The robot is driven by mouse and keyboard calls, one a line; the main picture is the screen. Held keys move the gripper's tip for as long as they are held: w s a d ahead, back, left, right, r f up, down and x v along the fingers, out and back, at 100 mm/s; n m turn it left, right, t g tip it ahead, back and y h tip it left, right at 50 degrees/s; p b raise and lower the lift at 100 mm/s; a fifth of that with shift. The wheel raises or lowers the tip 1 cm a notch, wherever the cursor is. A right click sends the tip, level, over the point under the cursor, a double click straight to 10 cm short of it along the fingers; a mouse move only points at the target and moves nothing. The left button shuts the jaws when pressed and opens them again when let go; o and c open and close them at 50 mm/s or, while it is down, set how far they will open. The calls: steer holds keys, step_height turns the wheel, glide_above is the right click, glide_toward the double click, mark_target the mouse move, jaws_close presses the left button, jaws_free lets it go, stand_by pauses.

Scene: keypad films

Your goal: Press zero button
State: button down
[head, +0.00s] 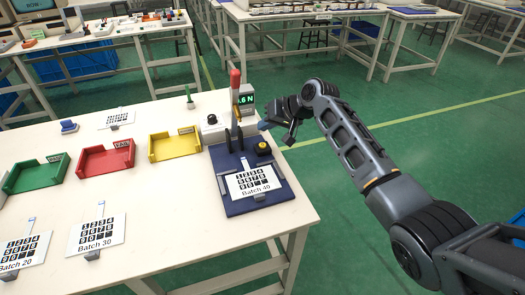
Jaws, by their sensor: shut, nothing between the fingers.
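A white keypad film (254,182) labelled "Batch 40" lies on a dark blue fixture plate (272,198) at the table's right end. Its black keys show small white digits in rows. The zero key (250,187) appears in the bottom row beside the 9, though the print is small. My gripper (264,126) is shut and empty. In the picture it is above and slightly right of the film, near the fixture's back right corner. It looks apart from the film.
A post with a red top (235,82) and a green-lit display reading in N (247,99) stand behind the film. A yellow-topped knob (262,147) is close by. Yellow (175,147), red (107,159) and green (36,174) trays and other films lie left.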

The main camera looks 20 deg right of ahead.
mark_target(265, 146)
steer(key=shift+f+b, duration=1)
steer(key=shift+f, duration=0.95)
steer(key=shift+f, duration=0.1)
stand_by(0.4)
steer(key=shift+f, duration=0.3)
steer(key=shift+f+b, duration=0.35)
steer(key=shift+b, duration=0.05)
stand_by(0.8)
steer(key=shift+r, duration=0.1)
steer(key=shift+r+p, duration=0.7)
step_height(265, 146, up, 5)
steer(key=p, duration=0.4)
